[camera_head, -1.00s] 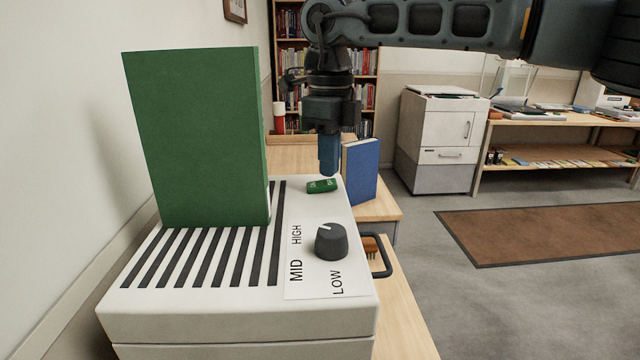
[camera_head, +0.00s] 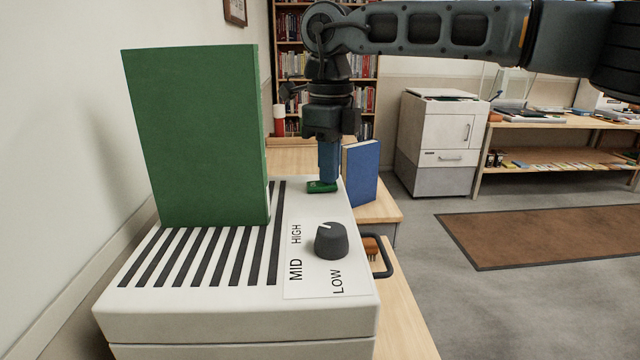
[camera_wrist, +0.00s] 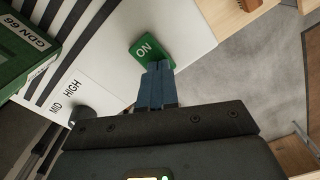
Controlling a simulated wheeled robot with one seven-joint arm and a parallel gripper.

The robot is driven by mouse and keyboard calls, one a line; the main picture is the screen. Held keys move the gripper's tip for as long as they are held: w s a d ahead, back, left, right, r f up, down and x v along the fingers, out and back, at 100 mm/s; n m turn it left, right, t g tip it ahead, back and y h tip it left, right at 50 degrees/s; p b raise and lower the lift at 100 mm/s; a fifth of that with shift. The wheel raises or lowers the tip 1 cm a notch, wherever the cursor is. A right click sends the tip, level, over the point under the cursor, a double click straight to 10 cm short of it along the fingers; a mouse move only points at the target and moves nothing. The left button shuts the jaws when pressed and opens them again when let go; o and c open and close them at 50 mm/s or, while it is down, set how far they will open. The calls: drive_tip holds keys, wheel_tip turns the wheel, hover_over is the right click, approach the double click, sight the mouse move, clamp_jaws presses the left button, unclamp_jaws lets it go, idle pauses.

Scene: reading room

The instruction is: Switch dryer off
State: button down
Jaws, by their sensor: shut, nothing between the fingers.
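The dryer (camera_head: 200,305) is a white box with black vent slots on top, in the head view. Its green rocker switch (camera_head: 316,188) is at the far right of the top. The switch also shows in the wrist view (camera_wrist: 143,46), with ON readable on it. My gripper (camera_head: 329,180) is shut and empty, pointing down at the switch. In the wrist view its fingertips (camera_wrist: 158,66) overlap the switch's edge beside the ON lettering and hide part of it. They appear to touch it. I cannot tell which way the rocker is tilted.
A dark knob (camera_head: 331,241) marked HIGH, MID, LOW is on the panel. A green book (camera_head: 195,135) stands upright on the vents. A blue book (camera_head: 361,172) stands just right of my gripper. A dark handle (camera_head: 384,257) sticks out on the dryer's right side.

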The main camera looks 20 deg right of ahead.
drive_tip(key=shift+r+p, duration=2.15)
drive_tip(key=shift+r, duration=1.3)
drive_tip(key=shift+s+f, duration=0.1)
drive_tip(key=shift+s, duration=0.05)
